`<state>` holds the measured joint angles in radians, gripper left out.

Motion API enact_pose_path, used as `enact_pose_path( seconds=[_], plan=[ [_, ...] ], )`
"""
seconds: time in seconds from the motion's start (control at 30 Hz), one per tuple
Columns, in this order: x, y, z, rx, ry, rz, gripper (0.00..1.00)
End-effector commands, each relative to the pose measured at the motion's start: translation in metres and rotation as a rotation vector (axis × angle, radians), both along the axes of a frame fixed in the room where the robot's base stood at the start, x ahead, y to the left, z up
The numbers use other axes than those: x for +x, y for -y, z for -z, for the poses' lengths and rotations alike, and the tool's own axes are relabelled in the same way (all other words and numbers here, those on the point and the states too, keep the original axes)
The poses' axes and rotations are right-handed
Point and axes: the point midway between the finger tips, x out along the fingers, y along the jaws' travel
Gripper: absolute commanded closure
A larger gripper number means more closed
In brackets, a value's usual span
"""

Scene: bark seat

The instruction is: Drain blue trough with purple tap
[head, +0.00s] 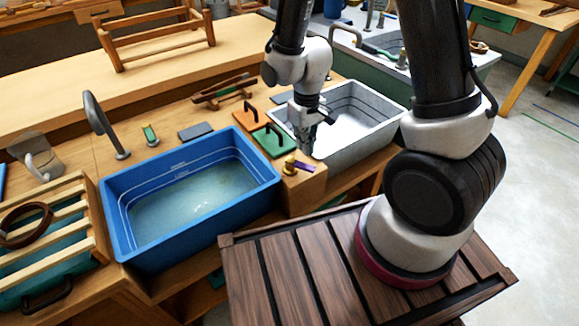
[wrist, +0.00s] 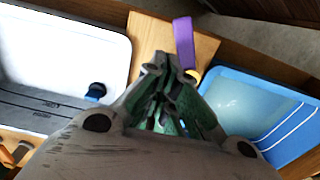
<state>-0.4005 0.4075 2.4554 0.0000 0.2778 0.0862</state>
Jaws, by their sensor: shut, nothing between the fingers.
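The blue trough (head: 273,182) holds cloudy greenish water, with pale level lines on its inner wall. It also shows at the right of the wrist view (wrist: 297,138). The purple tap (head: 300,166) is a flat purple handle with a yellow part, on a wooden block (head: 305,185) between the blue trough and the white trough. In the wrist view the purple handle (wrist: 183,42) stands just beyond and right of my fingertips. My gripper (head: 305,151) is shut and empty, pointing down close above the block. I cannot tell whether it touches the tap.
The white trough (head: 392,118) stands right of the block, with a small blue piece (wrist: 96,91) in it. Green (head: 274,142) and orange (head: 245,116) handled boards lie behind. A grey curved faucet (head: 103,125) rises behind the blue trough. A slatted crate (head: 85,215) stands left.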

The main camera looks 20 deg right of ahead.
Motion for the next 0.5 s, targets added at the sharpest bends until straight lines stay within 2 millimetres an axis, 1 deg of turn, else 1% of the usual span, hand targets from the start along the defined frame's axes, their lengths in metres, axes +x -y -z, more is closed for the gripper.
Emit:
enact_pose_path(
  seconds=[0.07,0.17,0.4,0.5],
  plan=[
    [0.0003,-0.0001,-0.0073,0.000,0.001,0.000,1.00],
    [-0.0001,0.0000,-0.0105,0.000,0.000,0.000,1.00],
    [-0.0003,0.0001,-0.0103,0.000,-0.001,0.000,1.00],
    [-0.0006,0.0003,-0.0056,-0.001,-0.003,0.000,1.00]
  ],
)
